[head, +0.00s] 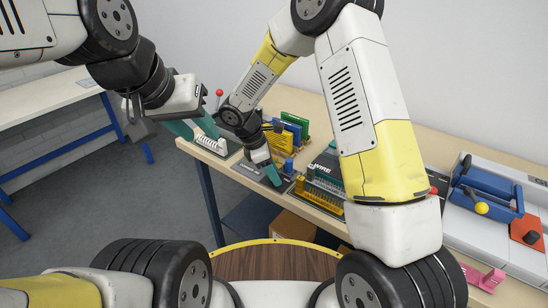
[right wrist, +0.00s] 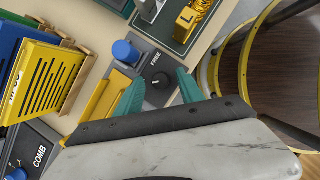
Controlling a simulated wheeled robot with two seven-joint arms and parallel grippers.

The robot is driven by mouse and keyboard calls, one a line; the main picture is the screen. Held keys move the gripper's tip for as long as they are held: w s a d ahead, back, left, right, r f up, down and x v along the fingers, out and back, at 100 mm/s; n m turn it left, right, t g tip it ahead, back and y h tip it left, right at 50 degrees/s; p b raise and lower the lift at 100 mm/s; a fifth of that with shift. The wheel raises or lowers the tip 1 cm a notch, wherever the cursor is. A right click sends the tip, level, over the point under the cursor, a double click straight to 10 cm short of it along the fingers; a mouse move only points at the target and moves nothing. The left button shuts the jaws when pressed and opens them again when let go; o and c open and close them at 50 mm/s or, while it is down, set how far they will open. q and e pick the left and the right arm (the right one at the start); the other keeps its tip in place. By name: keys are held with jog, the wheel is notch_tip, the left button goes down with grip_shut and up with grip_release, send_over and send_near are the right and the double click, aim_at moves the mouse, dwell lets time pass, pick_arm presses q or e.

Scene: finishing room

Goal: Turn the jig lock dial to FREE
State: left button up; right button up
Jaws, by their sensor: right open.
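The jig lock dial (right wrist: 157,83) is a round black knob on a dark grey panel in the right wrist view. The word FREE (right wrist: 156,58) is printed on the panel beside it. A small light mark shows on the knob; I cannot tell clearly where it points. My right gripper (right wrist: 161,87) is open, its teal fingers apart on either side of the dial; contact cannot be made out. In the head view my right gripper (head: 267,166) is low over the bench and the dial cannot be made out. My left gripper (head: 190,128) hangs at the bench's left end; its finger gap is unclear.
A blue knob (right wrist: 125,52) stands close to the dial. A yellow slotted holder (right wrist: 48,82) and a panel marked COMB (right wrist: 38,150) are at the left. A box marked WIRE (head: 323,170) and a blue press (head: 487,190) stand farther right on the bench. A round stool (head: 275,262) is in front.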

grip_shut()
dwell(0.4)
jog(key=m+g, duration=0.2)
jog(key=m, duration=0.2)
jog(key=shift+w+m, duration=0.15)
jog(key=shift+m, duration=0.25)
jog(key=m, duration=0.2)
jog(key=m+g+y, duration=0.1)
jog(key=m, duration=0.1)
jog(key=shift+w+d+m+g, duration=0.1)
jog(key=shift+m+g, duration=0.2)
jog(key=m+g+y, duration=0.1)
jog(key=m, duration=0.3)
jog(key=shift+w+d, duration=0.1)
jog(key=shift+d+m+g+y, duration=0.15)
jog(key=shift+m+y, duration=0.3)
jog(key=shift+m, duration=0.65)
jog(key=shift+a+m+g+y, duration=0.15)
jog(key=shift+m+y, duration=0.3)
jog(key=shift+m, duration=0.65)
jog(key=shift+d, duration=0.1)
